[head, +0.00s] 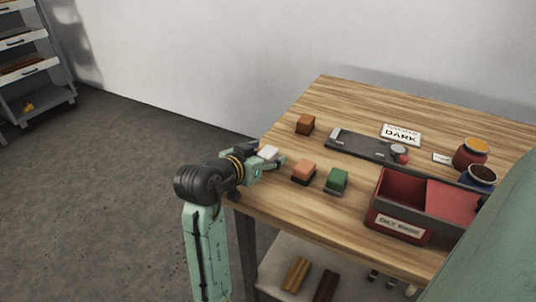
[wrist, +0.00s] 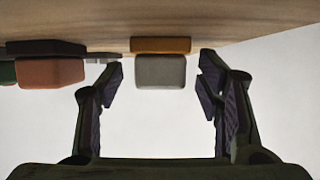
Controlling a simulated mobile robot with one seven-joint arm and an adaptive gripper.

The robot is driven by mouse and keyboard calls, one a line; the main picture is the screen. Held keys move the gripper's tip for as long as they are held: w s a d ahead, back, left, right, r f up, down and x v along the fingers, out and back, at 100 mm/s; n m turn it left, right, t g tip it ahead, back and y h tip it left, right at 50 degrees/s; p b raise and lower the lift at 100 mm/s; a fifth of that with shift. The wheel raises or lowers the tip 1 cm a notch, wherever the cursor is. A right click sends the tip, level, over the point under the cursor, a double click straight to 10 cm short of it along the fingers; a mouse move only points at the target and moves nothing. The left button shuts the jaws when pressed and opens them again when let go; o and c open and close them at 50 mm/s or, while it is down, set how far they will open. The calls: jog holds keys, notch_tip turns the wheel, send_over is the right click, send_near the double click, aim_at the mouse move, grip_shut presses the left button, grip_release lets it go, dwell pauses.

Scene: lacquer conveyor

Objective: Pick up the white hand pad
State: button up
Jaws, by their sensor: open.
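The white hand pad (head: 268,153) lies near the table's left edge in the head view, partly hidden by my gripper (head: 265,161). In the wrist view, the pad (wrist: 160,72) shows as a pale grey block against an orange-brown layer, near the middle between my fingers. My gripper (wrist: 161,66) is open, with one finger on each side of the pad and a visible gap on both sides. I cannot tell how deep the pad sits between the fingertips.
An orange pad (head: 304,171), a green pad (head: 337,180) and a brown pad (head: 305,124) stand near the gripper. A red bin (head: 399,221), a dark tray (head: 350,144), a DARK sign (head: 401,134) and two jars (head: 470,154) are farther right. The left table edge is close.

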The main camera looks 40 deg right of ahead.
jog(key=shift+c, duration=0.5)
jog(key=c, duration=1.1)
